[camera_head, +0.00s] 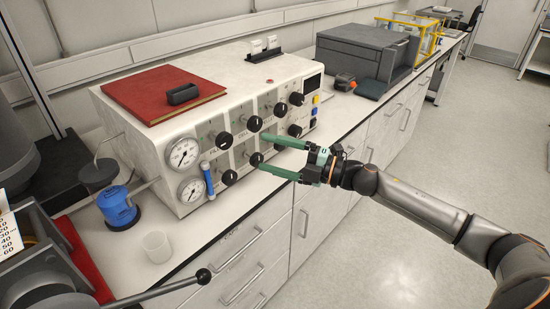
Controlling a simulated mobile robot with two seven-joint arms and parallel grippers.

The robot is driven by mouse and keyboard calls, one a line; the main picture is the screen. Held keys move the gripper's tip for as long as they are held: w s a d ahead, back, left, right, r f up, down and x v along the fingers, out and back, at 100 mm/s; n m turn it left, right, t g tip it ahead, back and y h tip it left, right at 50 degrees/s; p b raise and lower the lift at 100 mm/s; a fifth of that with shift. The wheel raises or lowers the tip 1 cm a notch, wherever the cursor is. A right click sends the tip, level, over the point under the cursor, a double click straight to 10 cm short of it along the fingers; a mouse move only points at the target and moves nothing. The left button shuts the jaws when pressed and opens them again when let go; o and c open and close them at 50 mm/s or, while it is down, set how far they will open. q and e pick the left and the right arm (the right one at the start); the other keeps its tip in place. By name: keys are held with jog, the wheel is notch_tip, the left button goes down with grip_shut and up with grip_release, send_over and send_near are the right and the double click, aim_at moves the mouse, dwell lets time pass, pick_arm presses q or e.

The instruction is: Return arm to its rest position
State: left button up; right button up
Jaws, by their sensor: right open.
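My right arm (425,206) reaches in from the lower right across the front of the bench. Its gripper (264,153) has two long green fingers, spread apart and empty between them. The fingers point left at the front panel of the white control box (145,136), close to its lower black knobs (229,177). I cannot tell whether a fingertip touches the panel. My left gripper is not in view.
The box carries two gauges (184,153), a red book (163,92) and several knobs. The floor (470,140) at right is clear.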

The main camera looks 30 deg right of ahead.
jog(key=shift+s+d, duration=0.25)
dwell(0.4)
